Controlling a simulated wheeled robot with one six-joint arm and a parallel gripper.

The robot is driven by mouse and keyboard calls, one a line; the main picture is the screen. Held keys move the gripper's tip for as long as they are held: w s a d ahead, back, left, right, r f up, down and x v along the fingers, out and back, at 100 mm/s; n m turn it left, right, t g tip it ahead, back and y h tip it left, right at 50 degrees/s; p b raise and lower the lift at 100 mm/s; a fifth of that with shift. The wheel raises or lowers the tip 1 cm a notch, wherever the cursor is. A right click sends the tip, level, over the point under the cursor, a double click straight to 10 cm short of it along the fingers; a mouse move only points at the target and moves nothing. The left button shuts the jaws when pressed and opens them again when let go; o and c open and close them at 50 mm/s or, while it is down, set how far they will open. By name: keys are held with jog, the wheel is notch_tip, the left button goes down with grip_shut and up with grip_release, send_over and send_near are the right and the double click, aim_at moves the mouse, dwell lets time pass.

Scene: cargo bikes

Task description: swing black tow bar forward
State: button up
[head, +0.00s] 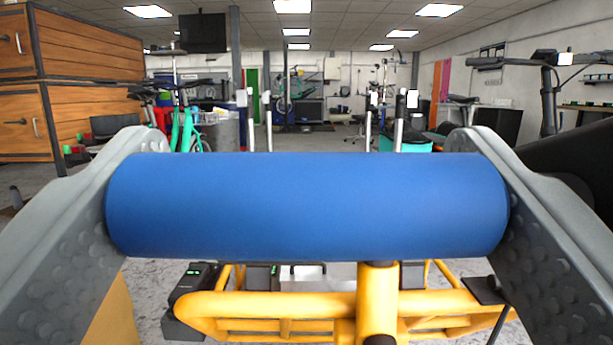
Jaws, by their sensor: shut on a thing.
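My gripper (308,165) has its two grey fingers at the left and right of the picture. It is shut on a blue cylinder (308,220), with one finger against each end. The cylinder lies level across the view. Just below and behind it is a yellow tube frame (270,305) with a short upright post (377,290). I cannot tell whether the post joins the cylinder. I cannot clearly make out a black tow bar; it may be hidden behind the cylinder or be the part that carries it.
A black box with a green light (190,300) sits at the frame's left side. Wooden cabinets (75,95) stand at the left. A large dark shape (570,170) and a black handlebar (540,62) are close at the right. Bikes and workshop gear stand further back.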

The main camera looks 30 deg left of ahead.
jog(key=shift+s+d+f, duration=0.1)
jog(key=shift+f, duration=0.25)
jog(key=o, duration=1.1)
jog(key=v, duration=1.7)
jog(key=shift+s+d+f, duration=0.1)
